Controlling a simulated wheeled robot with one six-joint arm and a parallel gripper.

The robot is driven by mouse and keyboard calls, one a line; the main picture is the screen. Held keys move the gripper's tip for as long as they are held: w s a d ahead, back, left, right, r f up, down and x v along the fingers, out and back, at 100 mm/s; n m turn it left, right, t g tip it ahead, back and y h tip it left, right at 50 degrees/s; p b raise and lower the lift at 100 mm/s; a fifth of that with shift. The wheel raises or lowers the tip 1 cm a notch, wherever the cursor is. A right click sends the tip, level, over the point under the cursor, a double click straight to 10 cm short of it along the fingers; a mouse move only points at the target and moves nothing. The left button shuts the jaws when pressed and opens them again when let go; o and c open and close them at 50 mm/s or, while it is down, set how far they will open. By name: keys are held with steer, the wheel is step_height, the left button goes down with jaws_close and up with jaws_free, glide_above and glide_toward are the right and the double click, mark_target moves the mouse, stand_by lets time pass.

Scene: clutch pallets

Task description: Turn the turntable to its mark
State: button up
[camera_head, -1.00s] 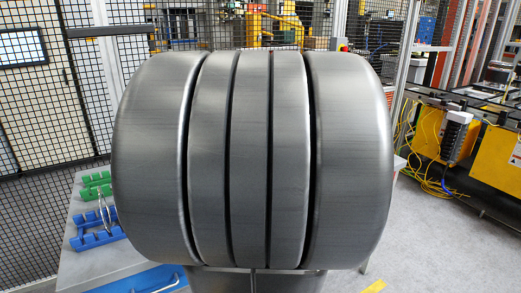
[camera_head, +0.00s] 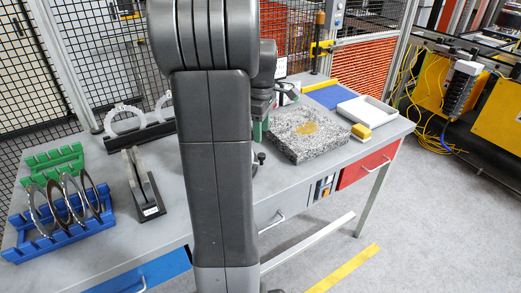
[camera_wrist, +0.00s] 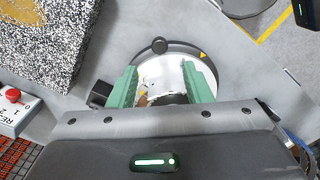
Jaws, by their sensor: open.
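A speckled stone block (camera_head: 308,140) stands right of my arm, with a yellow block (camera_head: 361,131) and white tray (camera_head: 367,112) beyond. Left are a blue rack (camera_head: 22,246) holding several rings, a green rack (camera_head: 52,158) and a dark stand (camera_head: 150,205).

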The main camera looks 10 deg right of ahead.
mark_target(261, 154)
step_height(261, 154, down, 8)
steer(key=shift+f, duration=0.25)
jaws_close()
